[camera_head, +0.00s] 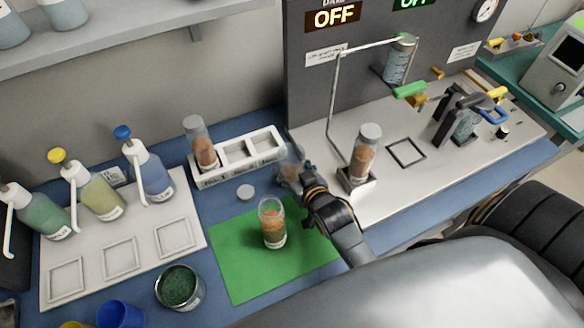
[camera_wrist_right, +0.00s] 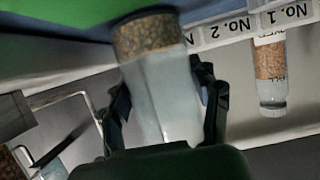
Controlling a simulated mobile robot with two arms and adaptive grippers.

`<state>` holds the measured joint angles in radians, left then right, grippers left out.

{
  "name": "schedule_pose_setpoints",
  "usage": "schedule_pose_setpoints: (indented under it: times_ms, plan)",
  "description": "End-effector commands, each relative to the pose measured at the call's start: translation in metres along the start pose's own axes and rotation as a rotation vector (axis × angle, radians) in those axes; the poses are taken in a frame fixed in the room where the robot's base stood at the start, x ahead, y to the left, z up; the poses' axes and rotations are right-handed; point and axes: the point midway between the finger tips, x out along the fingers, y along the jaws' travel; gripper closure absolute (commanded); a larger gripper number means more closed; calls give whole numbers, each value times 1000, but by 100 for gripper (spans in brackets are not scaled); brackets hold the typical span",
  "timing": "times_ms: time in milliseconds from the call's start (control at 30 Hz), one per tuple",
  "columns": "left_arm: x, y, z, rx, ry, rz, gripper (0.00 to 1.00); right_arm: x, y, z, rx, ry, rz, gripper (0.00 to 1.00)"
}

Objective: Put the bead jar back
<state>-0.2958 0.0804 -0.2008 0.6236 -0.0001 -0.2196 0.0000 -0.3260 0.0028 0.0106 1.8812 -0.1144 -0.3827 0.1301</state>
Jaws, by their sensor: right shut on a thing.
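My right gripper (camera_head: 300,184) is shut on a clear bead jar (camera_head: 288,168) with a layer of brown beads at its bottom. The held jar also shows in the right wrist view (camera_wrist_right: 160,90), between the two dark fingers. It is just right of and in front of a white rack (camera_head: 212,180) with label plates. A capped jar of brown beads (camera_head: 205,152) stands in the rack's left slot; the other slots look empty. My left gripper is not in view.
An uncapped jar of orange and green beads (camera_head: 273,230) stands on a green mat (camera_head: 235,270) near my right gripper. A loose white lid (camera_head: 245,192) lies beside the rack. Another capped jar (camera_head: 362,155) stands on the machine's base. Pump bottles (camera_head: 150,175) stand at left.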

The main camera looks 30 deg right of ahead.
Motion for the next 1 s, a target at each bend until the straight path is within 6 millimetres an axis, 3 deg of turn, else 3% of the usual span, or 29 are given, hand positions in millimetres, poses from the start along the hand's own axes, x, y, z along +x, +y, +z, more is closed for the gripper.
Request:
schedule_pose_setpoints:
  times_ms: [233, 267, 367, 767, 1000]
  plan:
    - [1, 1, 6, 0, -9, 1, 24, 1, 0, 2, 0, 1, 0, 83]
    - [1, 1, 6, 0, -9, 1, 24, 1, 0, 3, 0, 0, 0, 36]
    - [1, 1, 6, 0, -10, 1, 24, 1, 0, 2, 0, 1, 0, 16]
    - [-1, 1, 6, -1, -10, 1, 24, -1, 0, -2, 0, 1, 0, 15]
    - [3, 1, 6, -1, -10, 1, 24, -37, 0, 1, 0, -2, 0, 15]
